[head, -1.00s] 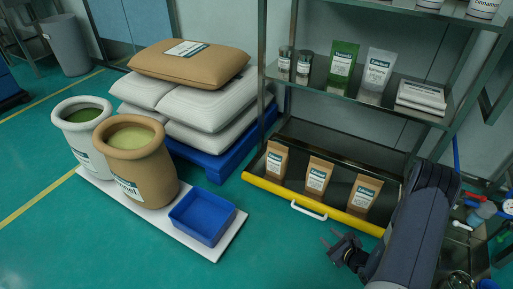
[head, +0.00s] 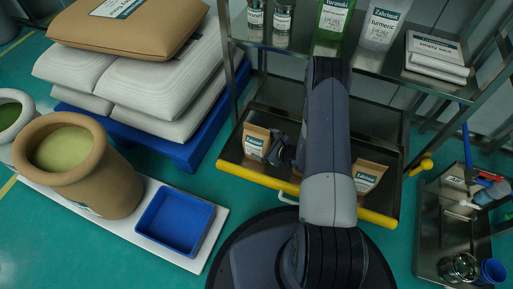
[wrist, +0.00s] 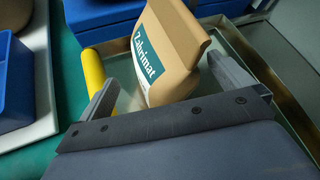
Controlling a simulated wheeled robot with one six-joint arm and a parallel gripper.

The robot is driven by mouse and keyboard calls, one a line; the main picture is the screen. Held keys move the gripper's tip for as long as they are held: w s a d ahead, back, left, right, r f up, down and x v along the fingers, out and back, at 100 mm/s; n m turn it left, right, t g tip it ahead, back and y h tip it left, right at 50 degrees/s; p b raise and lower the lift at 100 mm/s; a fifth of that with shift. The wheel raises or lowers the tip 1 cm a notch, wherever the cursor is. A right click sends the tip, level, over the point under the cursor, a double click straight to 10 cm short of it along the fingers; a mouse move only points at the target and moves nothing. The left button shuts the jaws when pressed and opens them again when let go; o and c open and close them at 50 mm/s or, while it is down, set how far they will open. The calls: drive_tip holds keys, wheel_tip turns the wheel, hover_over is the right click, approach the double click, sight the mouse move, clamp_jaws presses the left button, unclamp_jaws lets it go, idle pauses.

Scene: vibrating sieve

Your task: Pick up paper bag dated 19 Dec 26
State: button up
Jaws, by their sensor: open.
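Brown paper bags with white and teal labels stand on the lower shelf tray; no date is readable. The left bag (head: 256,140) is beside my gripper (head: 279,149) in the head view. The right bag (head: 368,175) stands right of my arm; the middle bag is hidden behind my arm. In the wrist view, a paper bag labelled "Zahrimat" (wrist: 165,55) stands slightly tilted between the two fingers of my open gripper (wrist: 161,72). Its bottom is partly hidden by the gripper, and I cannot tell whether the fingers touch it.
The tray's yellow front rail (head: 258,182) runs along the shelf front. Above, a metal shelf holds jars, a green pouch (head: 334,16), a white pouch (head: 381,22) and stacked packets (head: 436,55). A blue bin (head: 176,222) and sacks (head: 128,80) are left.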

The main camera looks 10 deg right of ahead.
drive_tip(key=b+x, duration=0.1)
drive_tip(key=x, duration=0.2)
drive_tip(key=shift+w+a+f, duration=0.1)
drive_tip(key=shift+w, duration=0.2)
drive_tip(key=shift+c, duration=0.5)
drive_tip(key=c, duration=1.8)
